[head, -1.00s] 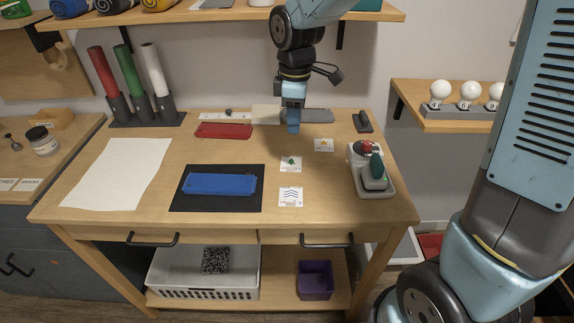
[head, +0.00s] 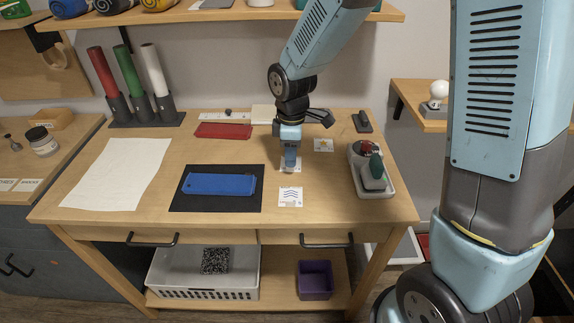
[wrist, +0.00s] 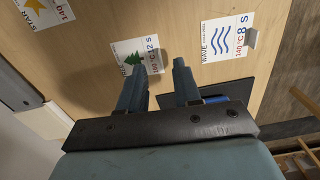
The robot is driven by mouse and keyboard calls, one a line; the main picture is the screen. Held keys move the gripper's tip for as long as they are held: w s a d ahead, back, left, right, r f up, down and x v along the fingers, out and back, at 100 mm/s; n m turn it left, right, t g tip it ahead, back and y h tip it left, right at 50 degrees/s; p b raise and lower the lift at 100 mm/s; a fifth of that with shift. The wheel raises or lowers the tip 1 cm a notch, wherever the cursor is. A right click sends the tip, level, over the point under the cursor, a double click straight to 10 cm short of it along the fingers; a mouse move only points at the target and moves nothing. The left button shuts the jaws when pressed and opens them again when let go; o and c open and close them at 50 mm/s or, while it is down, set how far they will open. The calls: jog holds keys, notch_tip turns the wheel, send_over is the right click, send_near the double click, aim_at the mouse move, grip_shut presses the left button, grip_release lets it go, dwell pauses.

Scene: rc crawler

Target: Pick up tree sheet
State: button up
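The tree sheet is a small white card with a green tree and printed text. In the head view only edges of the tree sheet (head: 297,167) show on the desk, the rest hidden behind my gripper (head: 290,165). In the wrist view the tree sheet (wrist: 150,54) lies flat just beyond the fingertips, its lower left part covered by a finger. My gripper (wrist: 160,68) is open there, fingers apart with nothing between them, pointing down. I cannot tell whether the fingertips touch the sheet or desk.
The wave sheet (head: 290,197) lies in front and the star sheet (head: 323,145) behind to the right. A blue case (head: 219,184) on a black mat (head: 190,204) is at left. A grey-white device (head: 371,178) stands at right.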

jog(key=shift+d+f, duration=0.15)
jog(key=shift+f, duration=1.75)
grip_shut()
